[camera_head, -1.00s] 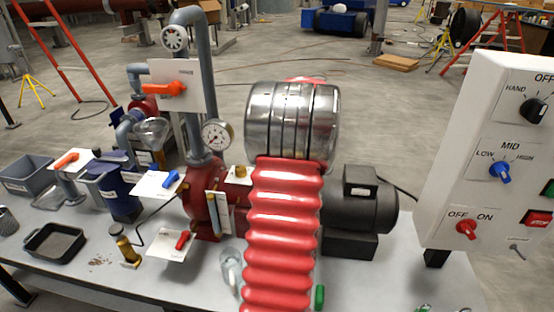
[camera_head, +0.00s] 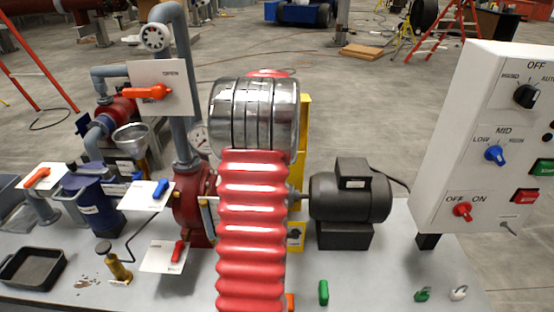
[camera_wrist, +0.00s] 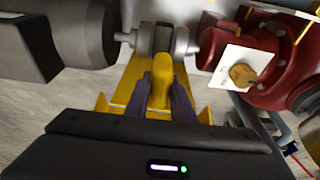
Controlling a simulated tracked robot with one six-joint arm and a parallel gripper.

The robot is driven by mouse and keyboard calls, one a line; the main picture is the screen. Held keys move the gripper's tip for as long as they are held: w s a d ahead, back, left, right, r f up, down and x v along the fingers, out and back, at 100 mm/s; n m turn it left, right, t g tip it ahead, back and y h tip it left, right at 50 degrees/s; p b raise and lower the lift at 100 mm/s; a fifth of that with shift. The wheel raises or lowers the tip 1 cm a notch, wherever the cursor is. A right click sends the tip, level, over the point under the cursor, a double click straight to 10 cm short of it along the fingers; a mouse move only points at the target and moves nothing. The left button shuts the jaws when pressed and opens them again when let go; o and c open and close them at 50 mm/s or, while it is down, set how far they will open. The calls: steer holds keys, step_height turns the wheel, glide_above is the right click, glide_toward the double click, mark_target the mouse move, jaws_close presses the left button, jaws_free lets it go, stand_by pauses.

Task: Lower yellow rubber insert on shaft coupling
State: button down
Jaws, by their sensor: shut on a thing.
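In the wrist view, my gripper (camera_wrist: 162,95) has dark fingers shut on a yellow rubber insert (camera_wrist: 161,72). The insert reaches up to the grey shaft coupling (camera_wrist: 153,40) and overlaps it in the picture. I cannot tell whether they touch. The coupling sits between the black motor (camera_wrist: 85,32) and the red pump (camera_wrist: 268,65), with a short shaft on each side. In the head view, my red arm hides the gripper, the insert and most of the coupling. The motor (camera_head: 350,198) is right of the arm and the pump (camera_head: 192,208) left.
A yellow upright part (camera_head: 304,130) shows just right of my arm. A yellow base (camera_wrist: 132,80) lies around the coupling. The white control panel (camera_head: 470,150) stands at the right. A black tray (camera_head: 32,268) and a gauge (camera_head: 201,137) are left.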

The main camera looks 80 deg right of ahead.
steer(key=shift+f, duration=0.15)
steer(key=shift+f, duration=5.15)
steer(key=shift+a+f, duration=0.1)
steer(key=c, duration=1.6)
jaws_free()
steer(key=shift+o, duration=0.7)
steer(key=shift+r, duration=5.2)
